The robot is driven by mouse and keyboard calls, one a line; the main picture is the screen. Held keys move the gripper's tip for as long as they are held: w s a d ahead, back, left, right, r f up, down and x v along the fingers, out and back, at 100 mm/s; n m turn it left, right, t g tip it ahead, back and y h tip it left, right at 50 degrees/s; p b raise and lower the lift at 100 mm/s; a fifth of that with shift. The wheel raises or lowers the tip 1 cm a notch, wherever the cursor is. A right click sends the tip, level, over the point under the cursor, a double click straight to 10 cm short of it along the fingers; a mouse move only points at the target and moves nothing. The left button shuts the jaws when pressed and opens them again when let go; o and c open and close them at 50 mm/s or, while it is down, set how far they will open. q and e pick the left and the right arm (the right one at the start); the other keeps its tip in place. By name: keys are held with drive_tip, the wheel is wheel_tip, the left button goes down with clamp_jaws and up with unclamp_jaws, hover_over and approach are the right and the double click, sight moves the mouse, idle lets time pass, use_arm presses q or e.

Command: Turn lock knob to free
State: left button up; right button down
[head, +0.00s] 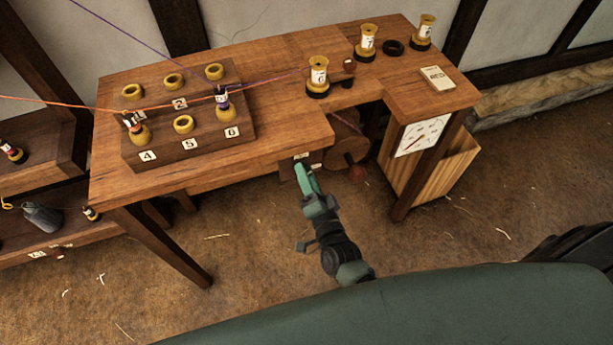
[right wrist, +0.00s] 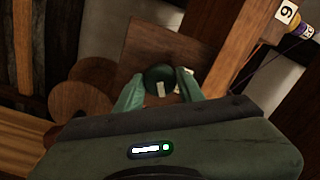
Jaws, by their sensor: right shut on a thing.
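The lock knob (right wrist: 158,77) is a dark round knob with pale marks beside or on it, on a brown wooden panel in the right wrist view. My right gripper (right wrist: 160,90) has its two green fingers on either side of the knob and is shut on it. In the head view my right gripper (head: 304,170) reaches the front face under the table's edge, beside small white labels (head: 301,156), and hides the knob there. I cannot read the knob's setting. My left gripper is not in view.
The wooden table (head: 270,115) carries a stepped block (head: 218,155) with numbered seats, several spools and purple and orange cords. A wooden drum (head: 346,146) sits right of my gripper, below the tabletop. A dial (head: 423,135) is on the right end. The floor in front is clear.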

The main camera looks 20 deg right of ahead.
drive_tip(key=shift+m+b, duration=1.75)
drive_tip(key=shift+m, duration=3.25)
drive_tip(key=c, duration=0.9)
unclamp_jaws()
drive_tip(key=s+b, duration=0.1)
drive_tip(key=s, duration=0.7)
drive_tip(key=shift+d, duration=0.15)
drive_tip(key=shift+w, duration=0.1)
